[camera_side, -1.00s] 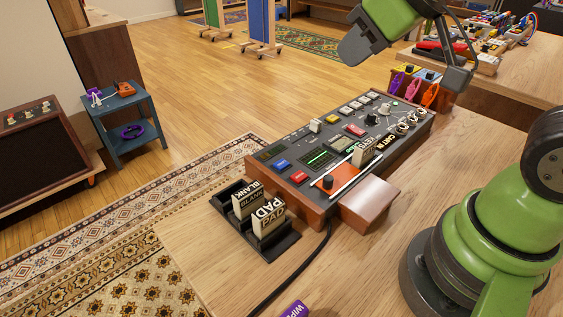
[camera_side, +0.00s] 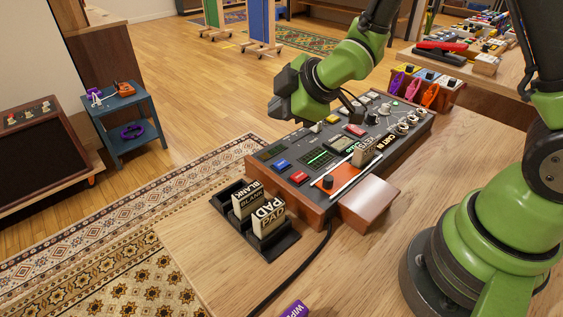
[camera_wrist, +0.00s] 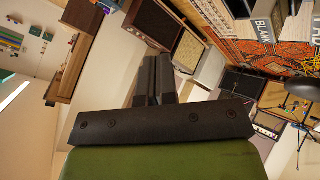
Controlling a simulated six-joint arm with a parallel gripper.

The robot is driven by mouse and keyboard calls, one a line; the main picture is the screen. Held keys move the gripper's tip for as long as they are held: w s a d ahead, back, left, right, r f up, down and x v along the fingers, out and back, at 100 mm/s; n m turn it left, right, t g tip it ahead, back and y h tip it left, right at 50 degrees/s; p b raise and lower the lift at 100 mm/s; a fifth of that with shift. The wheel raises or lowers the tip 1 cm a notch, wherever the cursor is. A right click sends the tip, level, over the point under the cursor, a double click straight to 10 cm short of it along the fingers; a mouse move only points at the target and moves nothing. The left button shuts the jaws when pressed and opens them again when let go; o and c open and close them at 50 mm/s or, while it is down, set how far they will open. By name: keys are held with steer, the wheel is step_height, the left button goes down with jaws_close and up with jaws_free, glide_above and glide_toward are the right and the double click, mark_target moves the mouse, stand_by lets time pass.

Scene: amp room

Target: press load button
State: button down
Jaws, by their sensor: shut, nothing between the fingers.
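The console (camera_side: 322,150) stands on the wooden table with buttons, knobs and small displays. A blue button (camera_side: 281,164) and a red button (camera_side: 299,177) sit near its left end. Another red button (camera_side: 355,130) is farther back. I cannot read which one is the load button. A cartridge marked KEYS (camera_side: 365,152) stands at the part labelled CART IN. My gripper (camera_side: 279,107) is above the console's back left edge, apart from the buttons, and hides part of that edge. Its fingers are together and empty in the wrist view (camera_wrist: 155,80).
A black rack (camera_side: 284,243) holds a BLANK cartridge (camera_side: 247,199) and a PAD cartridge (camera_side: 267,217) left of the console. A brown block (camera_side: 369,203) is at the console's front. A purple item (camera_side: 296,309) lies at the near edge. A clip box (camera_side: 447,95) stands behind.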

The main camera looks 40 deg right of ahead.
mark_target(281, 165)
steer(key=shift+f, duration=0.1)
steer(key=shift+f, duration=4.3)
steer(key=shift+f, duration=0.1)
steer(key=shift+f, duration=0.3)
steer(key=shift+f, duration=0.5)
steer(key=shift+r, duration=0.95)
steer(key=shift+r, duration=0.1)
steer(key=shift+r, duration=2.4)
